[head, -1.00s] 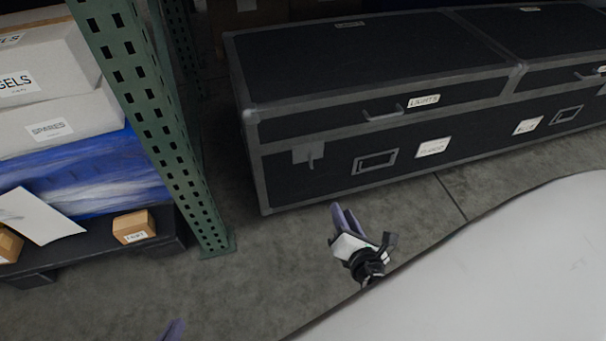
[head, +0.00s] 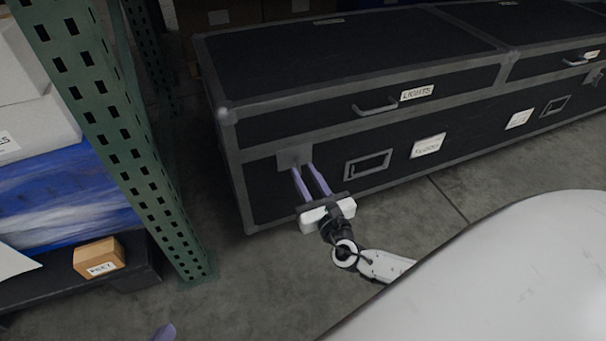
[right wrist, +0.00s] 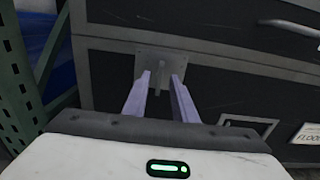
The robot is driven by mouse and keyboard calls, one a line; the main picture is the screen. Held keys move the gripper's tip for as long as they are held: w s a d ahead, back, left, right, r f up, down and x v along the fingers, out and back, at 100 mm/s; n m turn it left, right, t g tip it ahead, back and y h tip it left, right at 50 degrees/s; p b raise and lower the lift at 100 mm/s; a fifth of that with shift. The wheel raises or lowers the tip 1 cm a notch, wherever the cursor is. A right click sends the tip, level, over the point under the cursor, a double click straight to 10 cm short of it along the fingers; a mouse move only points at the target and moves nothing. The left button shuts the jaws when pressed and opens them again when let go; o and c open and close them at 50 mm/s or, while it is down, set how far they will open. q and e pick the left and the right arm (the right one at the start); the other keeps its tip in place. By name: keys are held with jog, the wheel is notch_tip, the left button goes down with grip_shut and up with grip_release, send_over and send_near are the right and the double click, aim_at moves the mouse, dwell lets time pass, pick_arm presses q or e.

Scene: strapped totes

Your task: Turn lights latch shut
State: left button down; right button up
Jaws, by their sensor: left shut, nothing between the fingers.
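The black case has a left lid section with a LIGHTS label (head: 417,92). Its latch is a grey plate (head: 291,157) near the case's left front corner, across the lid seam. In the right wrist view a small lever (right wrist: 161,76) stands upright in that picture on the latch plate (right wrist: 150,53). My right gripper (head: 307,168) is open in front of the latch. Its two purple fingers stand on either side of the lever, and I see no clear contact. In the head view the fingers partly hide the lever. My left gripper (head: 163,333) barely shows at the bottom edge, shut and empty.
A green rack upright (head: 125,150) stands left of the case. Beside it a dark pallet (head: 135,275) holds a small cardboard box (head: 99,258) and blue-wrapped goods (head: 75,190). A recessed handle (head: 368,164) sits right of the latch. Bare concrete floor lies in front.

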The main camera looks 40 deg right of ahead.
jog(key=shift+x, duration=0.85)
grip_shut()
jog(key=shift+m, duration=0.4)
jog(key=m, duration=1.7)
jog(key=shift+d+f, duration=0.25)
jog(key=shift+f, duration=0.1)
jog(key=shift+s, duration=0.1)
